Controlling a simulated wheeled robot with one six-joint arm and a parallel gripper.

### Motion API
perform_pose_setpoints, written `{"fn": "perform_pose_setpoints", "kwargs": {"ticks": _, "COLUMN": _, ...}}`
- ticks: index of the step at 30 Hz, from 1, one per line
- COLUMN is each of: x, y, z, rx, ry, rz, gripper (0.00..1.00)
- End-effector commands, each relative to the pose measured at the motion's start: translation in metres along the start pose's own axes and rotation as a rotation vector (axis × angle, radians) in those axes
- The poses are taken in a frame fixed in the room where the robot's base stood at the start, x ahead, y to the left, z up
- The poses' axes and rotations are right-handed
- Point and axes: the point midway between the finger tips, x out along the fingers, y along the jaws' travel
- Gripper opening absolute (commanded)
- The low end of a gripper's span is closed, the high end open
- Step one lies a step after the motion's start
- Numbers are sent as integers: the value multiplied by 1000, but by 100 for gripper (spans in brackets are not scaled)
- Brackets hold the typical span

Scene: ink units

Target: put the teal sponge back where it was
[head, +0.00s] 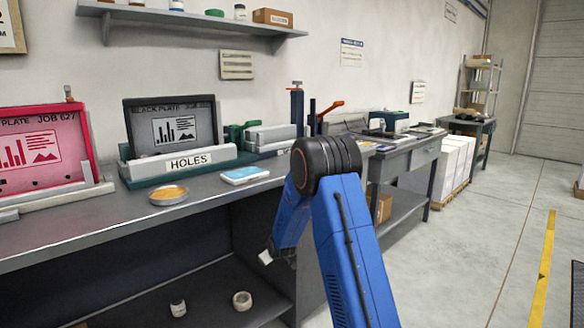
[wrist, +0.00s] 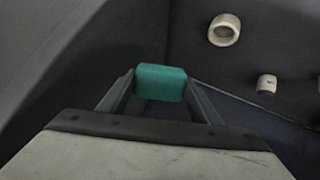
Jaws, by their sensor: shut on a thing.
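The teal sponge (wrist: 160,82) shows in the wrist view, held between the two fingers of my gripper (wrist: 160,92). My gripper is shut on it. In the head view my blue arm reaches down in front of the bench, and my gripper's end is mostly hidden behind the arm. I cannot make out the sponge in the head view. Below the sponge in the wrist view is a dark surface, and the sponge appears clear of it.
Floor at right is open.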

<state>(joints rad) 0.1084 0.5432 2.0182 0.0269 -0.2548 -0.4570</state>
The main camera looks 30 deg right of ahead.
Motion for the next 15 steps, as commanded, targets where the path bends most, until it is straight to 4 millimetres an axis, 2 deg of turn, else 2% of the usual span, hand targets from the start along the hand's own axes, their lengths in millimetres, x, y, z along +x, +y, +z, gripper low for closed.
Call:
{"fn": "perform_pose_setpoints", "kwargs": {"ticks": 6, "x": -17, "y": 9, "z": -9, "rx": 2, "ry": -58, "rz": -25, "gripper": 40}}
{"fn": "perform_pose_setpoints", "kwargs": {"ticks": 15, "x": -32, "y": 16, "z": -16, "rx": 4, "ry": -108, "rz": -46, "gripper": 40}}
